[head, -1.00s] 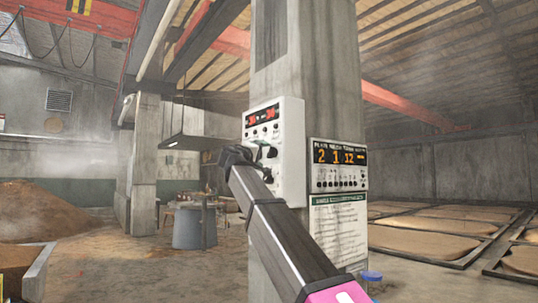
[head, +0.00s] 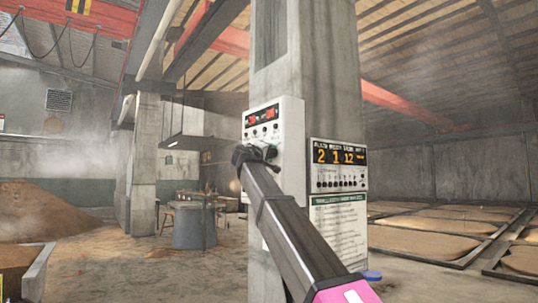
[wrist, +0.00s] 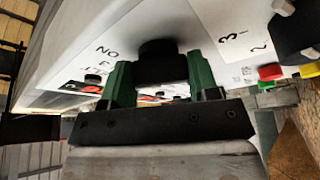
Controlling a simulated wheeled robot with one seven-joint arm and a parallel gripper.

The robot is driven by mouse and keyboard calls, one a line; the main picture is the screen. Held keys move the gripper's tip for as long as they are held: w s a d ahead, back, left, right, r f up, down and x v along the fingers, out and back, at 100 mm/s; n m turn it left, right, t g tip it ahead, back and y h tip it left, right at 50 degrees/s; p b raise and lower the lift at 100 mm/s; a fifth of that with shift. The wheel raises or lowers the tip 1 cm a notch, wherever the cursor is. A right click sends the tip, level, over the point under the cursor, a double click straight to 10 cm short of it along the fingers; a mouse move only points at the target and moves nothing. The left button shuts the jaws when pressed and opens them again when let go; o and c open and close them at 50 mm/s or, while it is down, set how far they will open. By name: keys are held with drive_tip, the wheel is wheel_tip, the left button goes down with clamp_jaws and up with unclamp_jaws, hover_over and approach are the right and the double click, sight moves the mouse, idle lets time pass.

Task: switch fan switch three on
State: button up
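A white control box (head: 289,135) with red digits, small buttons and black knobs is fixed to the concrete pillar. My gripper (head: 247,153) is at the box's left side in the head view, in front of its lower knobs. In the wrist view a black knob (wrist: 161,65) sits between the two green fingers of my gripper (wrist: 160,82). The fingers are apart, one on each side of it; I cannot tell whether they touch it. Upside-down lettering and a "3" mark the white face (wrist: 215,25). My arm hides part of the box, and I cannot read which switch this is.
A dark panel (head: 339,153) reading 2 1 12 and a green-headed notice (head: 340,225) are on the pillar's right face. Another black knob (wrist: 298,30) and red, green and yellow buttons lie right of my gripper. A grey round table (head: 190,228) stands behind left.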

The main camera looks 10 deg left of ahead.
drive_tip(key=shift+m+t+h, duration=0.3)
drive_tip(key=shift+m+h, duration=0.4)
drive_tip(key=shift+m, duration=1)
drive_tip(key=o, duration=0.9)
drive_tip(key=shift+o, duration=0.2)
drive_tip(key=v, duration=1)
drive_tip(key=shift+s+a, duration=0.2)
drive_tip(key=shift+s, duration=0.15)
drive_tip(key=shift+f, duration=0.1)
